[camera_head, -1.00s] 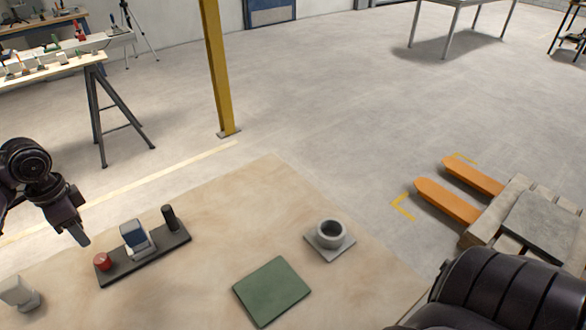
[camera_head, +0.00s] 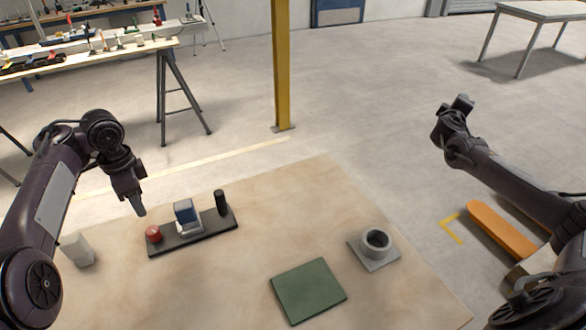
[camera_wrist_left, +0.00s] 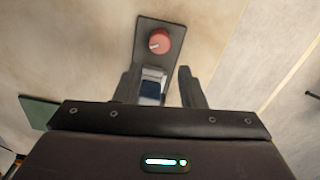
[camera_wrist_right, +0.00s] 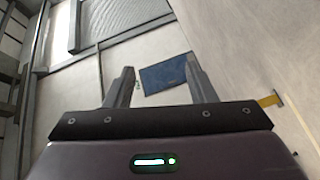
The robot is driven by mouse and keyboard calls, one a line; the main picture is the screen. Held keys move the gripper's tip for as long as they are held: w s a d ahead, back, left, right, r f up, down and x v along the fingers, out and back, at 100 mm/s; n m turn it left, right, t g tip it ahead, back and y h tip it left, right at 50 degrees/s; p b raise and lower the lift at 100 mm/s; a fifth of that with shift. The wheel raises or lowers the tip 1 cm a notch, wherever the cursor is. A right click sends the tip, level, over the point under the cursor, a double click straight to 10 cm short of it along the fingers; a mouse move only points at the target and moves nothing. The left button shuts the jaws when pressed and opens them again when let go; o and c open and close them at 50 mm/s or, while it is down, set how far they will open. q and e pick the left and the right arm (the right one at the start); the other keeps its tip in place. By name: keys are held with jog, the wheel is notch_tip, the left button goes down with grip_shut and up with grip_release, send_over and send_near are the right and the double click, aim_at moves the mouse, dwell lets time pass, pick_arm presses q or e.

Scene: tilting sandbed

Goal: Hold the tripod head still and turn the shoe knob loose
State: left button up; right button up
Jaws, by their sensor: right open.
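The tripod head is a blue and light-grey block (camera_head: 186,217) on a long dark plate (camera_head: 208,231) on the table. The red shoe knob (camera_head: 153,233) is at the plate's left end, with a pale mark on top in the left wrist view (camera_wrist_left: 159,41). An upright black handle (camera_head: 221,203) is at the right end. My left gripper (camera_head: 141,211) hangs above and behind the knob, apart from it. In the left wrist view its fingers (camera_wrist_left: 160,78) are spread, with the block seen beyond the gap. My right gripper (camera_head: 456,108) is raised over the floor, open and empty (camera_wrist_right: 161,75).
On the table (camera_head: 285,200) lie a green mat (camera_head: 308,291), a grey ring-shaped cup on a square base (camera_head: 375,243) and a pale block (camera_head: 77,249) at left. A yellow post (camera_head: 282,70) stands behind. The table between plate and cup is bare.

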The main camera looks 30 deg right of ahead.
jog(key=w+a+r+m+t+h, duration=0.1)
jog(key=a+r, duration=0.1)
jog(key=r, duration=1.2)
jog(key=w+a+r+m+t, duration=0.1)
jog(key=a+r, duration=0.1)
jog(key=r, duration=1.1)
jog(key=w+a+f+m+g+y, duration=0.2)
jog(key=w+a+f+m, duration=0.2)
jog(key=f, duration=0.3)
jog(key=w+a+f+m+g+y, duration=0.15)
jog(key=w+a+f+m, duration=0.25)
jog(key=f, duration=0.4)
jog(key=m+g+y, duration=0.7)
jog(key=m+y, duration=0.2)
jog(key=y, duration=0.3)
send_over(218, 191)
notch_tip(218, 191, down, 21)
jog(key=shift+d+r, duration=0.1)
jog(key=shift+s+f, duration=0.1)
jog(key=shift+f, duration=3.75)
